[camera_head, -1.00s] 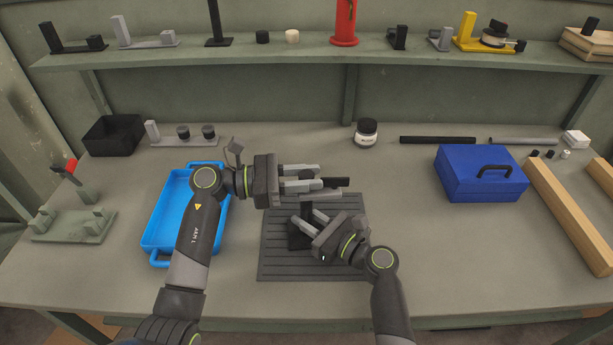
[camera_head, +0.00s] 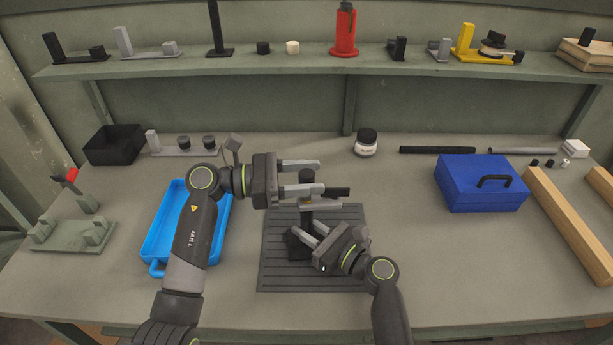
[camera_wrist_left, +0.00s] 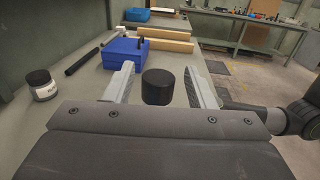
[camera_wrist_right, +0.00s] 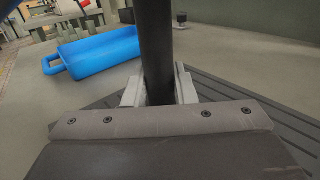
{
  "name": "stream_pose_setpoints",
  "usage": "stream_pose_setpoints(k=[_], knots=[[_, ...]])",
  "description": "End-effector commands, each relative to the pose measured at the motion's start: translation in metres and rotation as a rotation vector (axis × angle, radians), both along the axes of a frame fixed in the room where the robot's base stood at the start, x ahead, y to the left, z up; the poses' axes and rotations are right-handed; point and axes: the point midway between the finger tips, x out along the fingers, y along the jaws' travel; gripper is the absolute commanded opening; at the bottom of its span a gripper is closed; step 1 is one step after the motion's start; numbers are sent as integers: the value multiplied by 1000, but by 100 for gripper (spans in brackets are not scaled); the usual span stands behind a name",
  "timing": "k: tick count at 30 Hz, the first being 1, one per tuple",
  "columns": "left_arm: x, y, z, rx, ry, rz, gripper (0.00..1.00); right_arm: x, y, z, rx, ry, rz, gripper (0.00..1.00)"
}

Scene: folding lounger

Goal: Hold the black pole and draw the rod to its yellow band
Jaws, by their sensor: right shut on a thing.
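The black pole (camera_head: 306,217) stands upright on a black base (camera_head: 298,248) on the ribbed dark mat. My right gripper (camera_head: 314,232) is shut on the pole low down; the right wrist view shows the pole (camera_wrist_right: 155,50) between its fingers. My left gripper (camera_head: 310,177) is open around the black round top piece (camera_head: 307,176) above the pole. In the left wrist view this top piece (camera_wrist_left: 158,87) sits between the fingers, with a gap on both sides. A grey part with a black lever (camera_head: 338,192) is just below. No yellow band shows.
The ribbed mat (camera_head: 285,280) lies under the pole. A blue tray (camera_head: 160,235) is at left, a blue toolbox (camera_head: 480,190) at right, a dark-lidded jar (camera_head: 366,145) behind. A shelf (camera_head: 290,66) with fixtures runs along the back. The bench front is mostly clear.

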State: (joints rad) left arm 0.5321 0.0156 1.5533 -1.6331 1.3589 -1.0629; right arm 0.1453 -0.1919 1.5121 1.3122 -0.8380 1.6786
Motion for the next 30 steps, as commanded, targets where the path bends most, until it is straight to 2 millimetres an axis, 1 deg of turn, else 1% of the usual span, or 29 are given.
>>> stream_pose_setpoints(k=[1, 5, 8, 11, 18, 21, 25, 30], knots=[[0, 0, -1, 0, 0, 1, 50, -3, -1, -10, -12, 15, 2, 0], [0, 1, -2, 1, 0, 2, 50, -3, -1, -10, -12, 15, 2, 0], [0, 8, -2, 3, 0, 3, 50, -3, -1, -10, -12, 15, 3, 0], [-2, 22, -2, 5, -1, 4, 50, -3, -1, -10, -12, 15, 3, 0], [-7, 71, -2, 6, 0, 4, 50, -3, -1, -10, -12, 15, 3, 0], [-9, 89, -1, 5, -2, 3, 50, -3, -1, -10, -12, 15, 3, 0], [-12, 107, -1, 3, -2, 2, 50, -3, -1, -10, -11, 15, 3, 0], [-13, 119, -1, 1, -1, 1, 50, -3, -1, -10, -11, 15, 3, 0]])
